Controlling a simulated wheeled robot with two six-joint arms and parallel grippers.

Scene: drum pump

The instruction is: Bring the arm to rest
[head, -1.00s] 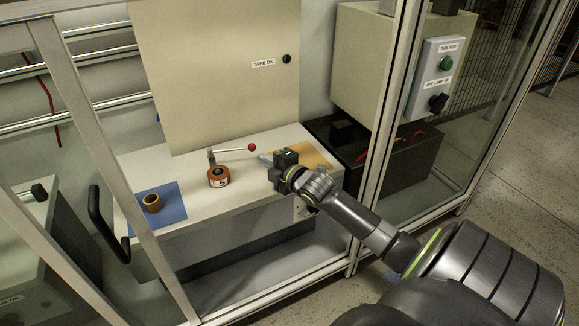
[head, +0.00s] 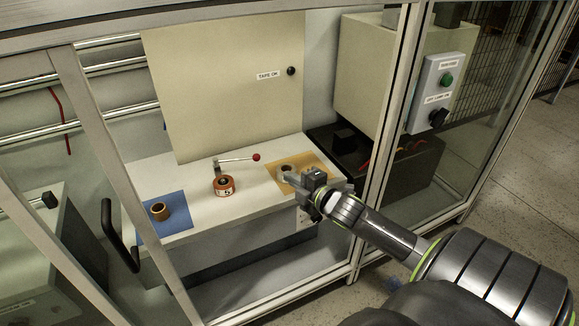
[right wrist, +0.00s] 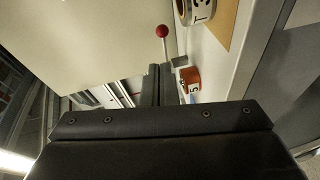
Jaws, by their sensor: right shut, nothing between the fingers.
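My right gripper (head: 302,190) is at the front right of the white bench, by the orange mat. It is shut and empty. Its closed fingers also show in the right wrist view (right wrist: 155,85). A pale roll (head: 287,172) sits on the orange mat (head: 316,163), partly behind the gripper. It shows at the top of the right wrist view (right wrist: 196,10). A brown-orange roll (head: 223,186) with a 5 on it stands by a lever with a red knob (head: 256,157). My left gripper is not in view.
A brown ring (head: 159,211) sits on a blue mat (head: 178,229) at the bench's left. Metal frame posts (head: 390,140) and a glass panel flank the opening. A control box (head: 436,90) with a green button is at the right. A black handle (head: 118,240) is at the left.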

